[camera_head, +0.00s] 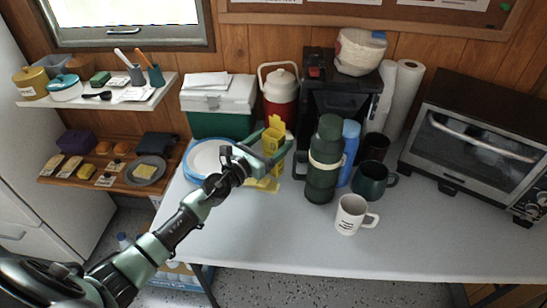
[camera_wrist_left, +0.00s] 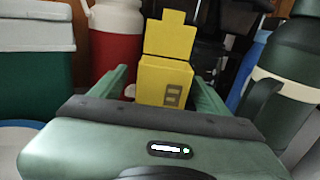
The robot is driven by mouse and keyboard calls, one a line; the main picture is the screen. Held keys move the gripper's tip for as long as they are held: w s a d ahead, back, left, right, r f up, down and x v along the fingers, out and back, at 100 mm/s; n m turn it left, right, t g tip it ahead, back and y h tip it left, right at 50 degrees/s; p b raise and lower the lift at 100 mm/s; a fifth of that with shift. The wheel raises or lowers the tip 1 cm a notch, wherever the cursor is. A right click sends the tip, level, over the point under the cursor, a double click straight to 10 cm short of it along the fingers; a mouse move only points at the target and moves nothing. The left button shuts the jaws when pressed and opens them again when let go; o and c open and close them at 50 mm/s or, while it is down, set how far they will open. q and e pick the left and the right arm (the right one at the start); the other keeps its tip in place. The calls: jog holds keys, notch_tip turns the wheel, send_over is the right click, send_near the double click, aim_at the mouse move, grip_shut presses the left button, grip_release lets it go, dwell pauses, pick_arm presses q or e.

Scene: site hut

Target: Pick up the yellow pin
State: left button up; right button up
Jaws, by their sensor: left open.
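I cannot make out a separate yellow pin. A yellow box-like piece (camera_head: 272,136) with an upright flap stands on the table near the red and white jug. It also shows in the left wrist view (camera_wrist_left: 166,80), straight ahead, with dark marks on its front. A flat yellow part (camera_head: 264,186) lies on the table below it; I cannot tell whether they are joined. My left gripper (camera_head: 271,146) is open, with its fingers pointing at the yellow piece, one to each side in the left wrist view (camera_wrist_left: 158,80). Contact cannot be told. My right gripper is out of view.
A green and white cooler (camera_head: 218,105), a red and white jug (camera_head: 280,92) and a plate (camera_head: 208,158) stand close by. A dark green flask (camera_head: 323,165), a white mug (camera_head: 352,214) and a green mug (camera_head: 371,181) are to the right. The table's front is clear.

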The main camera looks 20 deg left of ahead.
aim_at(277, 138)
pick_arm(q)
jog(key=x, duration=0.3)
jog(key=shift+w+d+f, duration=0.1)
jog(key=shift+w+d, duration=0.05)
jog(key=shift+d, duration=0.05)
grip_shut()
